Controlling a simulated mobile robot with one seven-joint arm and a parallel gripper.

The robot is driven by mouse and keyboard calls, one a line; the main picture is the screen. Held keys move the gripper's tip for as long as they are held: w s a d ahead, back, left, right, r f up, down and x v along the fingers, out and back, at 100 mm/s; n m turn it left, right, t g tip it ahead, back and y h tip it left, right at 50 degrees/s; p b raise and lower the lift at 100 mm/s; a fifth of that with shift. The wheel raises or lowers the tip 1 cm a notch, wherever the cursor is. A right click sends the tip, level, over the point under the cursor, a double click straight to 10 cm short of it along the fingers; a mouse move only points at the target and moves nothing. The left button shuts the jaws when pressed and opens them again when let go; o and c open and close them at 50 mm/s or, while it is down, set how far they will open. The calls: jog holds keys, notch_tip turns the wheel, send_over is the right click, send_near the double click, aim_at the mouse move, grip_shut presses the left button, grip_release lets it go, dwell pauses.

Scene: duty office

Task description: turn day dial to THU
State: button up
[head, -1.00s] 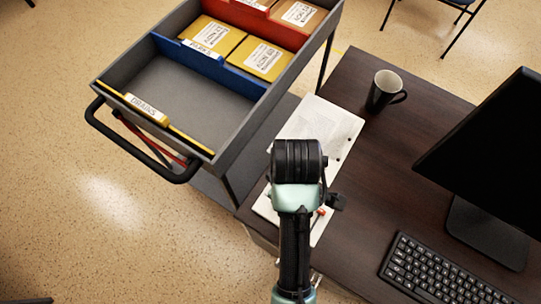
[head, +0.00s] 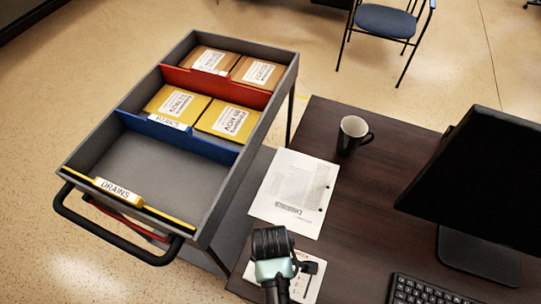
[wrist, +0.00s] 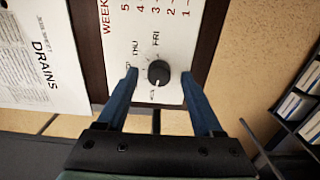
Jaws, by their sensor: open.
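In the wrist view, a small black round dial (wrist: 158,73) sits on a white panel (wrist: 135,15) printed with WEEK, a row of numbers, and THU and FRI beside the dial. THU is up and left of the dial; FRI is just above it. A pale mark shows at the dial's lower edge, but I cannot tell for certain where it points. My gripper (wrist: 158,76) is open, its blue fingertips on either side of the dial in the picture, with gaps on both sides. Contact is not visible. In the head view, my arm hides the dial and part of the panel (head: 312,285).
A printed sheet (head: 293,193) lies on the dark desk (head: 350,220) beside the panel. A mug (head: 353,135), a monitor (head: 480,185) and a keyboard (head: 425,292) stand to the right.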

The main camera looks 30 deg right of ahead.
jog(key=shift+f, duration=0.3)
grip_shut()
